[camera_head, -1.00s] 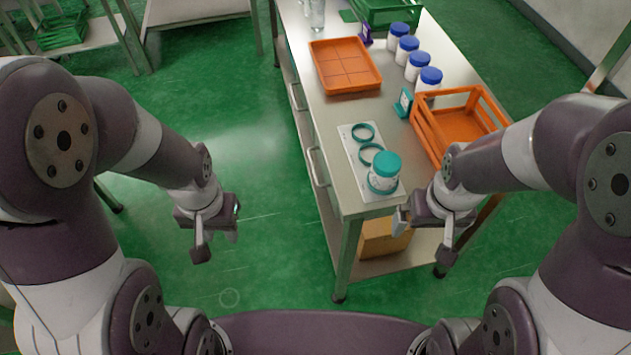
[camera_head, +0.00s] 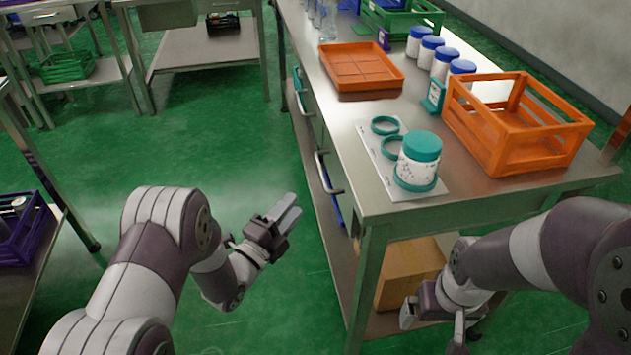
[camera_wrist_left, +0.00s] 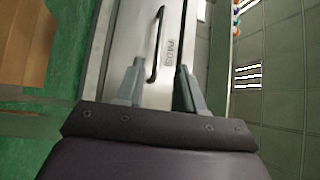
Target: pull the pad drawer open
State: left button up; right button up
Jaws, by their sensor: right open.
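The pad drawer (camera_wrist_left: 170,42) fills the middle of the left wrist view. It is a grey metal front with a label reading PADS and a dark bar handle (camera_wrist_left: 157,45). It looks shut. In the head view a bar handle (camera_head: 327,172) is on the table's left side, apparently the same one. My left gripper (camera_head: 286,211) is left of that handle, apart from it. In the left wrist view its fingers (camera_wrist_left: 160,88) are apart and empty, pointing at the drawer front. My right gripper (camera_head: 434,322) is open and empty by the table's near end.
On the steel table (camera_head: 345,112) stand a teal-lidded jar (camera_head: 418,158), teal rings (camera_head: 385,125), an orange tray (camera_head: 350,70), an orange crate (camera_head: 560,150) and white bottles with blue lids (camera_head: 445,65). A cardboard box (camera_head: 405,272) is on the lower shelf.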

pick_arm(q)
jog(key=b+x, duration=0.1)
jog(key=x, duration=0.9)
jog(key=shift+w, duration=0.2)
jog(key=shift+d, duration=0.1)
grip_shut()
